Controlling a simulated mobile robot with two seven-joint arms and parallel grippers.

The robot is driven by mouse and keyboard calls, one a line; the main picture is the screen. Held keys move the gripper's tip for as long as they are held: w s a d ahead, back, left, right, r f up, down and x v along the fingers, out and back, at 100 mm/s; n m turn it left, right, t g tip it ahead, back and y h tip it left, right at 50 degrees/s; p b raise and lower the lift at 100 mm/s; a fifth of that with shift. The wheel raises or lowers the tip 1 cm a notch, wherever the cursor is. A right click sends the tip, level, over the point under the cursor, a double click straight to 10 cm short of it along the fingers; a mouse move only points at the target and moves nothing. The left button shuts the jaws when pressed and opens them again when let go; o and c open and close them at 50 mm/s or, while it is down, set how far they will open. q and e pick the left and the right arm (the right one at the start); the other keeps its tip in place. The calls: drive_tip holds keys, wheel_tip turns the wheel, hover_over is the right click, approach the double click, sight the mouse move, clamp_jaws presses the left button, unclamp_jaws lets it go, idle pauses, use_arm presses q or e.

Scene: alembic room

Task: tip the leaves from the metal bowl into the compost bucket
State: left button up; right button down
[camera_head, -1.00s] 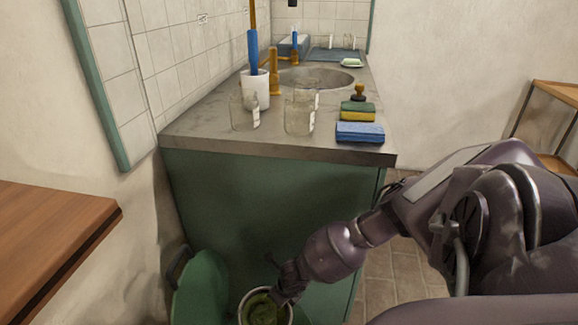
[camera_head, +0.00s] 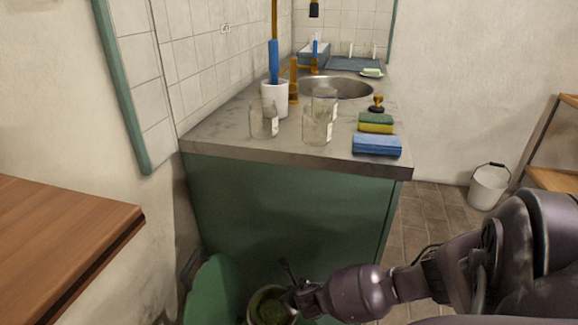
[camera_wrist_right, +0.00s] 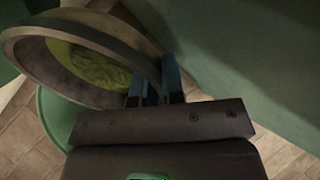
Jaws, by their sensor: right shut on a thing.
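The metal bowl (camera_head: 251,310) is at the bottom of the head view, in front of the green cabinet, with green leaves (camera_head: 270,304) inside. My right gripper (camera_head: 291,298) is shut on the bowl's right rim. In the right wrist view, the gripper (camera_wrist_right: 155,92) clamps the wall of the bowl (camera_wrist_right: 22,52), and the leaves (camera_wrist_right: 95,65) lie inside. The green compost bucket (camera_head: 212,290) is at the lower left of the head view, partly cut off. A green curved edge (camera_wrist_right: 52,115) shows below the bowl in the wrist view. My left gripper is out of view.
The cabinet (camera_head: 290,205) stands close behind the bowl. Its counter holds glass jars (camera_head: 317,127), sponges (camera_head: 377,145) and a sink (camera_head: 335,87). A wooden table (camera_head: 60,235) juts in at left. A white bucket (camera_head: 489,187) stands on the floor at right.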

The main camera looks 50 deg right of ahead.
drive_tip(key=shift+s+f, duration=0.15)
drive_tip(key=shift+f, duration=0.15)
drive_tip(key=shift+r+t+b, duration=0.15)
drive_tip(key=shift+t+b, duration=0.15)
drive_tip(key=shift+b, duration=0.05)
drive_tip(key=shift+a+h, duration=0.15)
drive_tip(key=shift+h, duration=0.15)
drive_tip(key=shift+s+a+r+t, duration=0.1)
drive_tip(key=shift+s+r+t, duration=0.1)
drive_tip(key=shift+t, duration=0.1)
drive_tip(key=shift+s+a+f+t+h+b, duration=0.15)
drive_tip(key=shift+s+a+t+h+b, duration=0.3)
drive_tip(key=shift+s+b, duration=0.2)
use_arm(q)
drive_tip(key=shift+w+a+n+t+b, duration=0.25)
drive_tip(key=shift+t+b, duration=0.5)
drive_tip(key=shift+b, duration=0.45)
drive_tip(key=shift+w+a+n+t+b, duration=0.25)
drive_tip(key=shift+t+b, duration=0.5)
drive_tip(key=shift+b, duration=0.4)
use_arm(e)
drive_tip(key=s+a+n+t+h, duration=0.1)
drive_tip(key=s+a+t+h, duration=0.3)
drive_tip(key=s+a+t, duration=0.1)
drive_tip(key=shift+s+r+t, duration=0.3)
drive_tip(key=shift+s+t, duration=0.35)
drive_tip(key=shift+t, duration=0.5)
